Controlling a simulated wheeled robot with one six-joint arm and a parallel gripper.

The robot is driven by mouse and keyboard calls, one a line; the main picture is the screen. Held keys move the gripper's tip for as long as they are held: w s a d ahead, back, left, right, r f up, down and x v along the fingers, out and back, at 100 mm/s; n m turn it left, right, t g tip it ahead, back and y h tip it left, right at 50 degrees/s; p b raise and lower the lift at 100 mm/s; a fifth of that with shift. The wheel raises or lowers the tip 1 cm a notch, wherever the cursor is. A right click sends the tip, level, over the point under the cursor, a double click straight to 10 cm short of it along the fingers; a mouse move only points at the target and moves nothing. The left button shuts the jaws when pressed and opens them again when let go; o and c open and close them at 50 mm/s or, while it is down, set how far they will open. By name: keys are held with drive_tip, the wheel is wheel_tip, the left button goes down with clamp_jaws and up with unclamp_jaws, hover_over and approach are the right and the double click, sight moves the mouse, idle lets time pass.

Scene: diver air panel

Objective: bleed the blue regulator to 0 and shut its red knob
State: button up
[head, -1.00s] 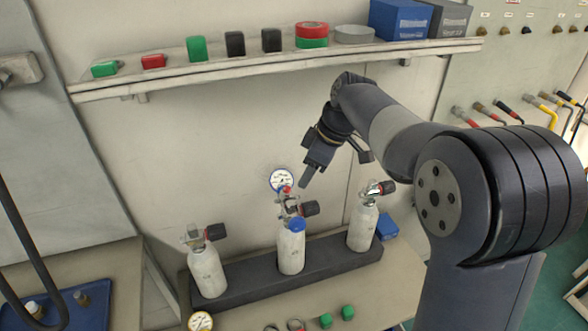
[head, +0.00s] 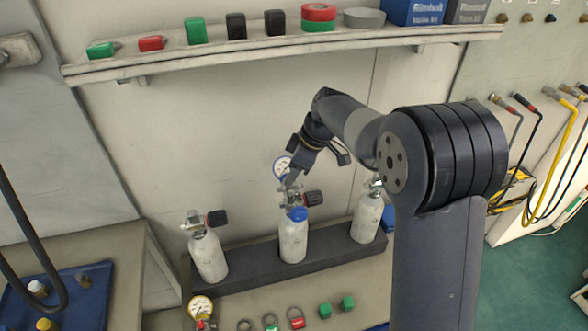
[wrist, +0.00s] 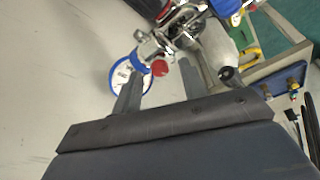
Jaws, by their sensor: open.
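The blue regulator (head: 298,213) is on the middle white cylinder (head: 293,240), with its blue-rimmed gauge (head: 282,167) above and behind it. In the wrist view the gauge (wrist: 122,76) lies beyond the left finger, which partly covers it. The red knob (wrist: 160,68) shows between the fingers, close to their tips. My gripper (wrist: 158,80) is open, with nothing between its fingers in contact that I can make out. In the head view my gripper (head: 293,180) is just above the regulator and hides the red knob there.
White cylinders stand to the left (head: 209,256) and right (head: 367,217) in the same dark rack (head: 245,280). A black handwheel (head: 314,198) juts right from the middle valve. A shelf (head: 170,66) with caps and boxes runs above. A yellow-rimmed gauge (head: 200,308) lies in front.

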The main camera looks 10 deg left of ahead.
clamp_jaws()
idle(0.4)
